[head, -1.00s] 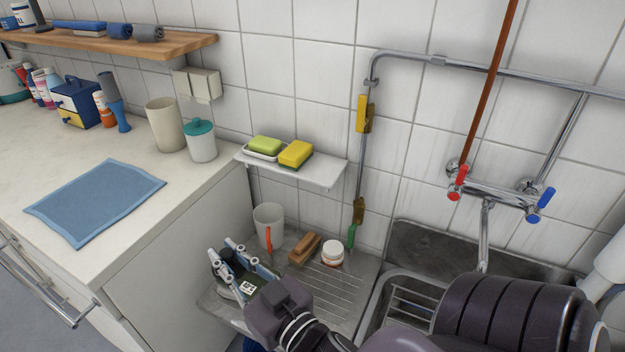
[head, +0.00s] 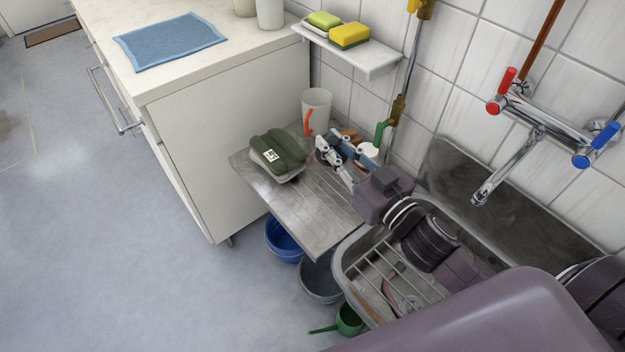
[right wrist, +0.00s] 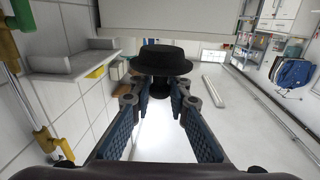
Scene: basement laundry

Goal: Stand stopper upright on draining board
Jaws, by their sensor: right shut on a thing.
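The black stopper (right wrist: 163,60) is in my right gripper (right wrist: 160,98). In the right wrist view its wide flat disc is up, and its narrower part is down between the fingertips. In the head view my right gripper (head: 338,152) is over the back of the metal draining board (head: 318,212), in front of the mug; the fingers largely hide the stopper there. I cannot tell whether it touches the board. My left gripper is out of view.
A dark green item in a grey tray (head: 275,157) is on the board's left. A white mug (head: 317,108) with an orange handle, a wooden brush (head: 350,134) and a white jar (head: 368,152) are at the back. The sink (head: 385,270) is on the right. The board's front is clear.

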